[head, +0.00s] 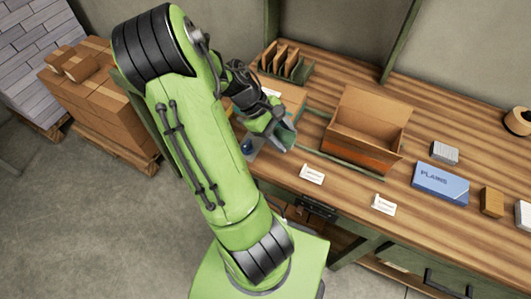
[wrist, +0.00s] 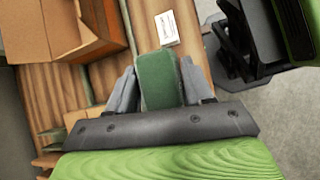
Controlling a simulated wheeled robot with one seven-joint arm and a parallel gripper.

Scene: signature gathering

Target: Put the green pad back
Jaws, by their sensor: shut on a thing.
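The green pad (wrist: 158,82) is a dark green block with rounded corners. It is between the two grey fingers of my gripper (wrist: 158,68), which are shut on it from both sides. In the head view my gripper (head: 275,128) is over the left part of the wooden workbench, and the pad (head: 287,138) shows partly at its tip. Whether the pad touches the surface below, I cannot tell.
An open cardboard box (head: 362,130) stands right of my gripper, with a slotted rack (head: 286,66) behind. White cards (head: 312,174) lie near the front edge. A blue box (head: 440,182) and a grey block (head: 444,152) are further right.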

